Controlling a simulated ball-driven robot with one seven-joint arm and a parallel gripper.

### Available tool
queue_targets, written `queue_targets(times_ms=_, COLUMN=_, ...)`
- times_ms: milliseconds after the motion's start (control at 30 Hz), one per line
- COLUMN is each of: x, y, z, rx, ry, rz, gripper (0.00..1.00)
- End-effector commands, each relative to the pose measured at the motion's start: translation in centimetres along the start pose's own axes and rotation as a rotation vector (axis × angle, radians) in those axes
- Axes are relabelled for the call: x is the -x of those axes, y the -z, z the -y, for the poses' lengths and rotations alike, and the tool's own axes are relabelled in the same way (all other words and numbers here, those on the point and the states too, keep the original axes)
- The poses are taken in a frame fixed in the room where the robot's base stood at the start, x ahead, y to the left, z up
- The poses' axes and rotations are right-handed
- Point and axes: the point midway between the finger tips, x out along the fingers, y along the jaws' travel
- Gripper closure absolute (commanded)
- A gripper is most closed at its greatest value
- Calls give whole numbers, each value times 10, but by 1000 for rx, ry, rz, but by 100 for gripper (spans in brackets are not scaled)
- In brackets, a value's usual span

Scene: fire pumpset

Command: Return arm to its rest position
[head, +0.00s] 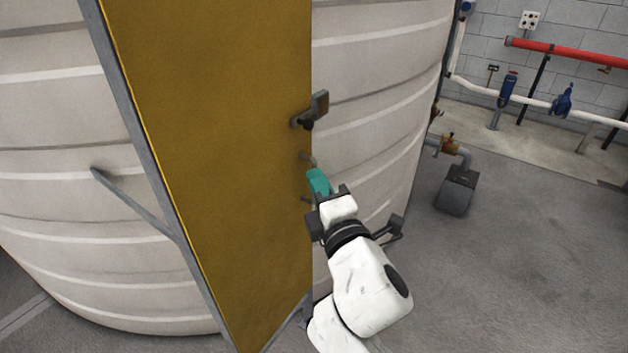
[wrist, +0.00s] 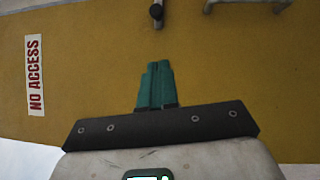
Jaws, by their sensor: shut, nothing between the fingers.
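My gripper (head: 319,182) has teal fingers and is at the right edge of a yellow panel (head: 215,150), below a dark handle (head: 311,110). In the wrist view my gripper (wrist: 158,72) shows its two teal fingers pressed together, with nothing between them. The yellow panel (wrist: 225,65) fills most of that view behind the fingers. I cannot tell whether the fingertips touch it. My white arm reaches up from the bottom of the head view.
A large ribbed pale tank (head: 375,90) stands behind the panel. A red NO ACCESS sign (wrist: 35,75) is on the panel. A red pipe (head: 570,52), blue valves (head: 509,88) and a grey block (head: 457,190) are at the right. The floor (head: 530,250) at the right is clear.

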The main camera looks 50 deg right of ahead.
Motion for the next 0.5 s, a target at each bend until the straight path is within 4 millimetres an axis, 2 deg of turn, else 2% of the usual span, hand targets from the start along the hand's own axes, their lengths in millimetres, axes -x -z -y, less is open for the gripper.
queue_targets(times_ms=367, x=0, y=0, z=0, rx=0, ry=0, rz=0, gripper=100)
queue_targets(times_ms=467, x=2, y=-3, z=23, rx=-91, ry=85, rz=11, gripper=100)
queue_targets(times_ms=500, x=4, y=-4, z=39, rx=-153, ry=147, rz=22, gripper=100)
